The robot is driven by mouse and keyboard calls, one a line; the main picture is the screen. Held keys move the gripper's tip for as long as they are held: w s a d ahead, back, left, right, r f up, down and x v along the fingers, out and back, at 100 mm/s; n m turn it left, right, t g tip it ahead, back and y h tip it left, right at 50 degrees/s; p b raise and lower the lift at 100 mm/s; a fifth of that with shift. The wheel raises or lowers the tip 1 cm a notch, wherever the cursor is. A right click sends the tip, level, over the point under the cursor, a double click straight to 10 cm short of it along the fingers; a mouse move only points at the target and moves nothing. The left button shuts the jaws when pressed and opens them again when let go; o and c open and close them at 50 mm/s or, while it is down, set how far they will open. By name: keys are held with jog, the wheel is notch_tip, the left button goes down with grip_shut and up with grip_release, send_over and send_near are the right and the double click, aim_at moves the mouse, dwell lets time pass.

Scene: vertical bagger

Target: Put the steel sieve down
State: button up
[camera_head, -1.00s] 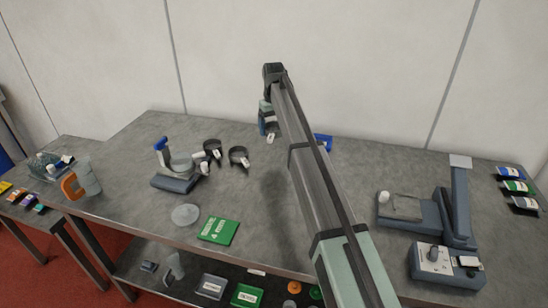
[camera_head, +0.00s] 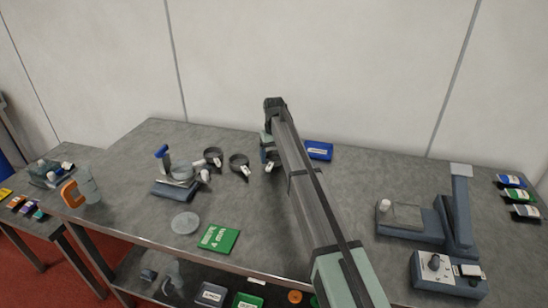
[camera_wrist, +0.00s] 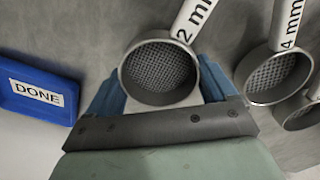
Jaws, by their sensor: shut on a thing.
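The steel sieve (camera_wrist: 161,72) is a round ring with a mesh floor and a white handle tag reading "2 mm". It sits between the two blue fingers of my gripper (camera_wrist: 160,88), which is shut on its ring. In the head view my gripper (camera_head: 268,148) is low over the back of the table, partly hidden by my arm, and the held sieve's white tag (camera_head: 269,167) shows below it. I cannot tell whether the sieve touches the table.
A "4 mm" sieve (camera_wrist: 277,73) and another sieve (camera_wrist: 302,112) lie to the right in the wrist view. A blue "DONE" box (camera_wrist: 38,96) lies to the left; it also shows in the head view (camera_head: 319,150). A green box (camera_head: 218,238) lies nearer the front edge.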

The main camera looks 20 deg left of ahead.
aim_at(274, 159)
jog(key=shift+f, duration=0.4)
jog(key=shift+f, duration=0.1)
jog(key=o, duration=1)
jog(key=shift+c, duration=0.2)
notch_tip(274, 159, up, 12)
